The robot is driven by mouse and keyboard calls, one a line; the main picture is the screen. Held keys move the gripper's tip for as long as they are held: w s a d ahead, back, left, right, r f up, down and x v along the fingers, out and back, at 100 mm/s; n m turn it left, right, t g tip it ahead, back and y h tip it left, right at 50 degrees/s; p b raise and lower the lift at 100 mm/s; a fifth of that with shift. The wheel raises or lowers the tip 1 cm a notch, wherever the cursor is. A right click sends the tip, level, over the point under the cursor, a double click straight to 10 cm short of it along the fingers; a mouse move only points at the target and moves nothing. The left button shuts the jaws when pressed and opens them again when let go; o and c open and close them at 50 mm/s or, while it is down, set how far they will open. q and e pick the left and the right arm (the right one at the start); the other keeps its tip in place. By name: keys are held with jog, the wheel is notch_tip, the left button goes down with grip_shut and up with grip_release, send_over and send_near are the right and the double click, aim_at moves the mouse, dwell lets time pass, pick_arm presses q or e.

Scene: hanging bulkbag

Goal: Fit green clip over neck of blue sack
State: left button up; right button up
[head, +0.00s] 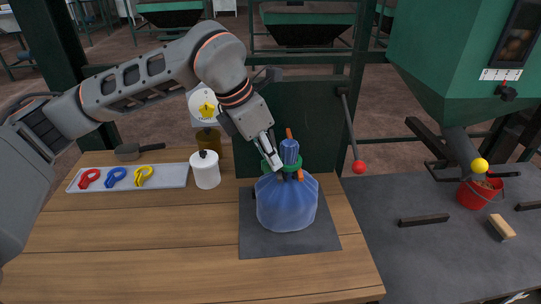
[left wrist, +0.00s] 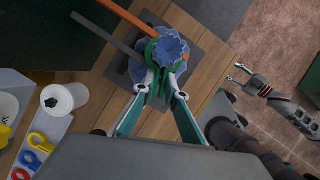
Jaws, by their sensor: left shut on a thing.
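The blue sack (head: 287,207) stands full on a dark mat (head: 262,242), its gathered neck (head: 290,152) pointing up. The green clip (head: 268,167) is at the neck, below the flared top; it also shows in the left wrist view (left wrist: 153,58). I cannot tell whether it fully encircles the neck. My left gripper (head: 274,163) reaches down from the upper left and is shut on the clip; its fingers (left wrist: 164,90) meet the clip's near side in the left wrist view. My right gripper (left wrist: 236,74) is empty, with its fingers apart, off to the right there.
A white tray (head: 152,184) holds red, blue and yellow clips at the left. A white jar (head: 206,171) stands beside it. A red-knobbed lever (head: 359,167) rises right of the sack. A red bucket (head: 478,193) is far right. The table's front left is clear.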

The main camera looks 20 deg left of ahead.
pick_arm(q)
jog(key=o, duration=1.4)
jog(key=shift+o, duration=0.2)
jog(key=shift+r+p, duration=1.65)
jog(key=shift+r, duration=0.9)
notch_tip(320, 180, up, 5)
jog(key=p, duration=0.3)
jog(key=shift+f, duration=0.1)
